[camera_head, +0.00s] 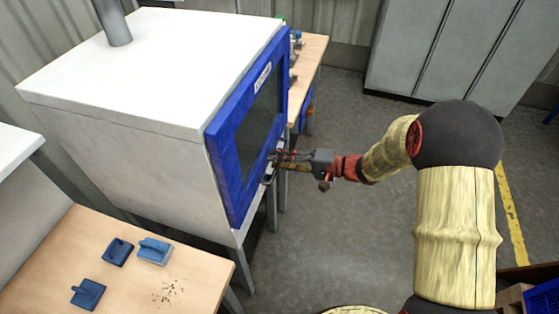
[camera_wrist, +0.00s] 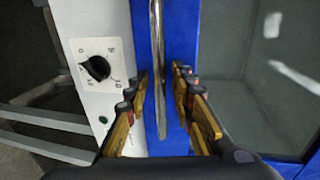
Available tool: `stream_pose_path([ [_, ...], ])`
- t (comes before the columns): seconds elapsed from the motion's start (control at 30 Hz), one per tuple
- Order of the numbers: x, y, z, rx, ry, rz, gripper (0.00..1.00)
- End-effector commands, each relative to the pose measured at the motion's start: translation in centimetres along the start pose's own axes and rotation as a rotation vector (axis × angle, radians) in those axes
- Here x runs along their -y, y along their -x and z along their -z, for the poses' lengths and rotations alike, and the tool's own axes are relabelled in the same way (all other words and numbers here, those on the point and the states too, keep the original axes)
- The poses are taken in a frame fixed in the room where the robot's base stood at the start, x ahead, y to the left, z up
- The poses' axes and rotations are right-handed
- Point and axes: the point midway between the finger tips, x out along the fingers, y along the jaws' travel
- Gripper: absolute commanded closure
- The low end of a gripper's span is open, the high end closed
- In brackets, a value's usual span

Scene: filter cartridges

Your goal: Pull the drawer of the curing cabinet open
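The curing cabinet (camera_head: 150,65) is a big white box on legs, left of centre in the head view. Its blue-framed front (camera_head: 226,165) has a dark window and a small label, and looks closed. In the wrist view, a metal bar handle (camera_wrist: 157,60) runs along the blue frame (camera_wrist: 183,25). My gripper (camera_head: 276,162) is at the cabinet front in the head view. In the wrist view, my gripper's fingers (camera_wrist: 160,85) stand apart on either side of the handle, with gaps showing. The handle is mostly hidden in the head view.
A wooden table (camera_head: 60,250) with blue tools stands at the lower left. Another bench (camera_head: 308,65) stands behind the cabinet. Grey lockers (camera_head: 440,45) line the back. The wrist view shows a dial (camera_wrist: 97,68) beside the blue frame. The grey floor (camera_head: 340,220) before the cabinet is clear.

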Motion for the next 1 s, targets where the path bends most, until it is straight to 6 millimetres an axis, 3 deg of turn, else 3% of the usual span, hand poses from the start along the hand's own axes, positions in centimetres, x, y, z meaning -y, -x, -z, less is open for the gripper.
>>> stream_pose_path([
  [0.4, 0.0, 0.03, 0.0, 0.0, 0.0, 0.0, 1.0],
  [1.0, -0.06, 0.03, -0.02, 0.0, -0.001, -0.001, 1.0],
])
